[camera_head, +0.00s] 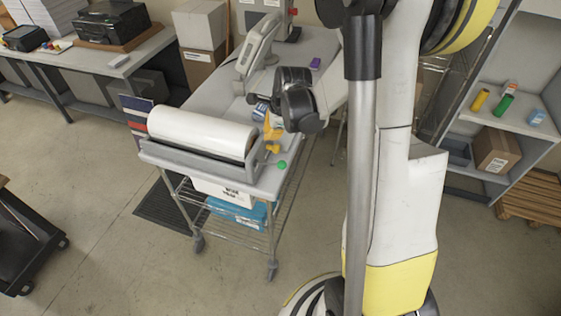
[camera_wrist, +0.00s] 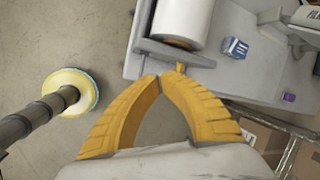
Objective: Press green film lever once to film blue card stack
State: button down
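The green film lever knob (camera_head: 282,164) shows at the front right corner of the film roll machine on the cart. I cannot make it out in the wrist view. The blue card stack (camera_wrist: 235,47) lies on the grey top beside the white film roll (camera_wrist: 187,20); the stack is partly hidden in the head view (camera_head: 260,110). My gripper (camera_wrist: 160,77) has its yellow fingers brought together at the tips, with nothing visible between them. In the head view my gripper (camera_head: 271,133) is above the cart's right side, behind the green knob. A small yellow part (camera_wrist: 181,68) shows just past the fingertips.
A purple block (camera_head: 315,63) lies further back on the top. A white machine (camera_head: 258,45) stands at the back. A shelf (camera_head: 545,135) with small coloured items stands at the right. The floor (camera_head: 105,185) left of the cart is largely clear.

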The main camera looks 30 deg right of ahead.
notch_tip(320, 180, down, 8)
jog(key=s+d+b, duration=0.1)
jog(key=b, duration=0.5)
jog(key=shift+s+d+f, duration=0.15)
jog(key=shift+s+d, duration=0.05)
jog(key=shift+s, duration=0.2)
dwell(0.9)
jog(key=shift+s+d+f+b, duration=0.1)
jog(key=shift+f+b, duration=0.3)
jog(key=shift+b, duration=0.2)
jog(key=shift+s+d+f+b, duration=0.1)
jog(key=shift+s+f+b, duration=0.05)
jog(key=shift+f+b, duration=0.4)
jog(key=shift+s+d+f+b, duration=0.1)
jog(key=shift+f+b, duration=0.45)
dwell(0.9)
jog(key=shift+r, duration=0.15)
dwell(0.5)
jog(key=shift+w+a+r+p, duration=0.2)
jog(key=shift+r+p, duration=0.2)
jog(key=shift+r, duration=0.3)
jog(key=shift+w+a+r+p, duration=0.15)
jog(key=shift+r+p, duration=0.25)
jog(key=shift+r, duration=0.3)
